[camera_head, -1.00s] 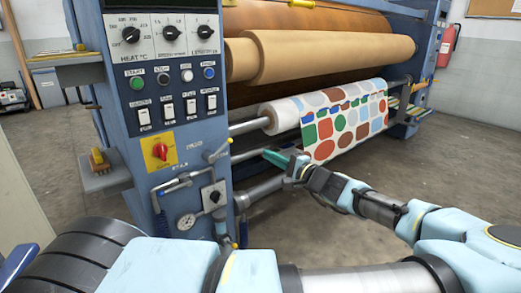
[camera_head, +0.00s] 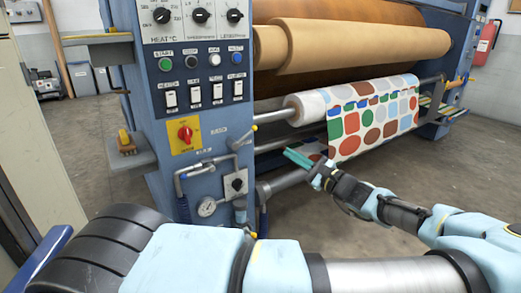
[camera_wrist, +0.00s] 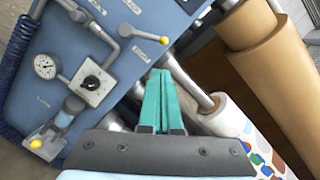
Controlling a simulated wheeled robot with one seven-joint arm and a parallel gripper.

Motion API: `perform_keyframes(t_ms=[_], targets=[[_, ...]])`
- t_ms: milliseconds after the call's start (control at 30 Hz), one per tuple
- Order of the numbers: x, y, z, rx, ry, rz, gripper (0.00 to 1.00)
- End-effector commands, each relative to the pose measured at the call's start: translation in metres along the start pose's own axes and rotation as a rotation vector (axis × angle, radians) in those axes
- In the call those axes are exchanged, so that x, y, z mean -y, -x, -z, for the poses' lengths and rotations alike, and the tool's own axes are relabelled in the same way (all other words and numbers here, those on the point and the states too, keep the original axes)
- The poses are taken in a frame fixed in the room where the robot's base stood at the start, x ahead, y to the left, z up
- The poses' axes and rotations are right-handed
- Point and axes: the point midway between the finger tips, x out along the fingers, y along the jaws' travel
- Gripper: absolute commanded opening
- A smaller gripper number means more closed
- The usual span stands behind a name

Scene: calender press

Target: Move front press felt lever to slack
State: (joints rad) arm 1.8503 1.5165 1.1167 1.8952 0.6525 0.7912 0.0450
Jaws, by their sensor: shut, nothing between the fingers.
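A metal lever with a yellow tip (camera_wrist: 145,35) sticks out from a round pivot on the blue front panel in the wrist view. It shows as a small grey handle in the head view (camera_head: 242,138), at the panel's right edge above the pipework. Its label is too small to read, so I cannot tell whether it is the press felt lever. My gripper (camera_head: 296,157) is right of and slightly below this handle in the head view, apart from it. In the wrist view the teal fingers (camera_wrist: 160,76) are shut and empty, below the lever.
A pressure gauge (camera_wrist: 44,67), a black knob (camera_wrist: 91,82) and bent pipes sit left of my fingers. A yellow-knobbed valve (camera_wrist: 36,143) is lower left. The patterned fabric roll (camera_head: 370,112) and the tan roller (camera_head: 350,45) lie right. Floor is clear at right.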

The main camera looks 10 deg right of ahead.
Motion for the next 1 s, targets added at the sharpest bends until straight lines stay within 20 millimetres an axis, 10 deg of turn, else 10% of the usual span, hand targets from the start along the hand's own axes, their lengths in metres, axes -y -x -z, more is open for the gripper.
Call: perform_keyframes(t_ms=[600,1000], targets=[[-0.041,-0.004,0.041,0.327,-1.382,-0.145,0.0],[-0.043,-0.001,0.047,0.393,-1.694,-0.231,0.0]])
